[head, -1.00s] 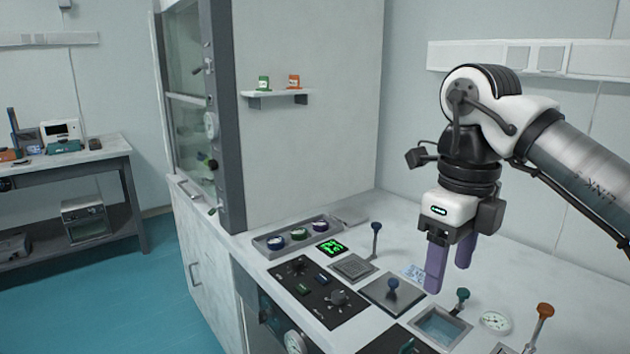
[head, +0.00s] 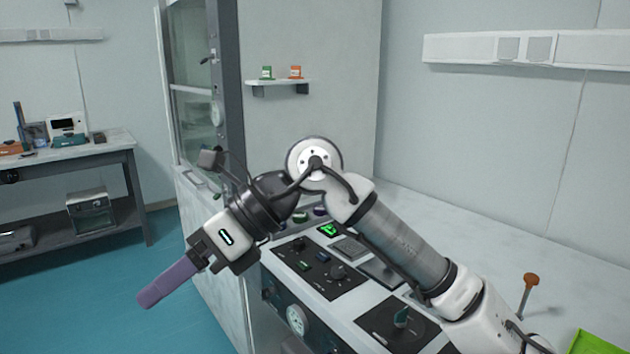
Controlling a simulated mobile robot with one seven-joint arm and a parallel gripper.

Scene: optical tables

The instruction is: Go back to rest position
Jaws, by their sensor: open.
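My gripper (head: 155,292) is at the left of the head view, pointing down and to the left. It is out past the front edge of the bench, above the teal floor. Its purple fingers overlap from this angle, so the gap between them does not show. Nothing is seen held in it. My arm stretches across the bench from the lower right and hides part of the controls.
The bench carries a black control panel (head: 312,268), a green lit display (head: 328,230) and an orange-topped lever (head: 528,285). A fume hood (head: 195,100) stands behind. A side table (head: 120,150) holds instruments at left. Open floor (head: 120,260) lies between.

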